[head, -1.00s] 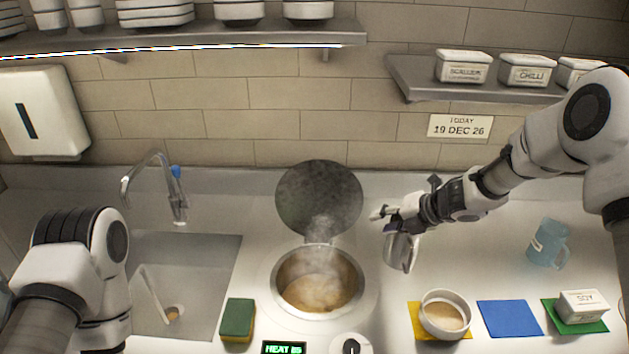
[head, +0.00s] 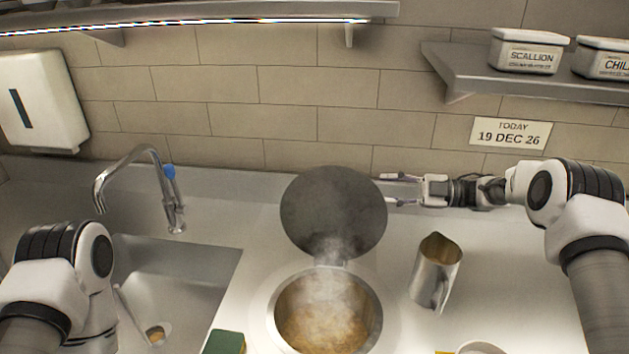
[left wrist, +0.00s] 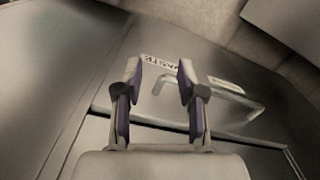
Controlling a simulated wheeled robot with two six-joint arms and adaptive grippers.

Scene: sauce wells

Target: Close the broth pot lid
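The broth pot (head: 372,317) is set in the counter with steaming brown broth inside. Its round dark lid (head: 333,212) stands raised behind the opening, on a hinge at the pot's back rim. My right gripper (head: 386,189) is at the lid's right edge, its two fingers apart and pointing left. I cannot tell whether a finger touches the lid. My left gripper (left wrist: 157,80) shows in the left wrist view with its fingers apart and nothing between them; it faces a panel with a handle and a label partly reading "WASTE".
A metal pitcher (head: 436,273) stands on the counter right of the pot. A sink with a faucet (head: 150,190) lies to the left, and a green sponge (head: 224,342) is at the front edge. A shelf (head: 530,84) hangs at the upper right.

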